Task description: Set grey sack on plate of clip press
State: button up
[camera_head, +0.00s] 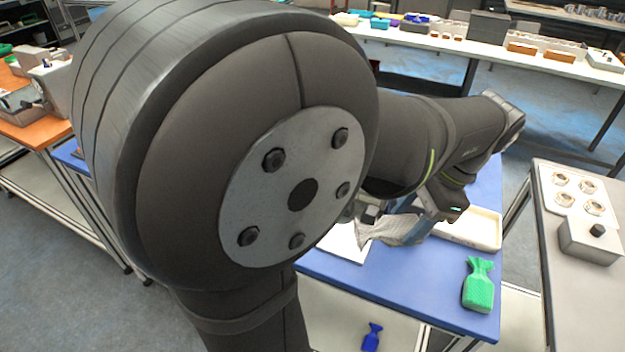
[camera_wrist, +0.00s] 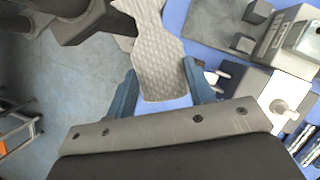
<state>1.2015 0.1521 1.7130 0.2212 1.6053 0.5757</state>
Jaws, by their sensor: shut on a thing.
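The grey sack (camera_head: 395,232) hangs at my gripper above the blue table in the head view. In the wrist view the grey sack (camera_wrist: 158,62), with a quilted surface, lies between the two blue fingers of my gripper (camera_wrist: 160,72), which is shut on it. Grey and white machines (camera_wrist: 285,75) stand to the right of the sack in the wrist view; I cannot tell for sure which one is the clip press. Its plate is not clearly seen. My arm hides much of the table in the head view.
A green sack (camera_head: 479,286) lies near the blue table's (camera_head: 410,297) front right corner. A white tray (camera_head: 478,230) lies behind it. A blue sack (camera_head: 372,337) is lower down, below the table's front edge. A side table with a grey box (camera_head: 588,240) stands at right.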

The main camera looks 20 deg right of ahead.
jog(key=w+a+f+n+g+h, duration=0.15)
jog(key=w+n+h, duration=0.35)
jog(key=n, duration=1.1)
jog(key=w+a+f+n+g+h, duration=0.1)
jog(key=w+a+n+g+h, duration=0.15)
jog(key=w+n, duration=0.95)
jog(key=shift+s+d+f+n+t, duration=0.3)
jog(key=shift+f+n+t, duration=0.7)
jog(key=shift+f+n, duration=1.65)
jog(key=shift+s+d+f+n+t, duration=0.1)
jog(key=shift+s+f+n+t, duration=0.75)
jog(key=shift+n, duration=3.05)
jog(key=shift+d+f+n+t, duration=0.2)
jog(key=shift+f+n+t, duration=0.95)
jog(key=shift+f+n, duration=1.75)
jog(key=shift+r+n, duration=0.2)
jog(key=shift+n, duration=0.15)
jog(key=o, duration=1.1)
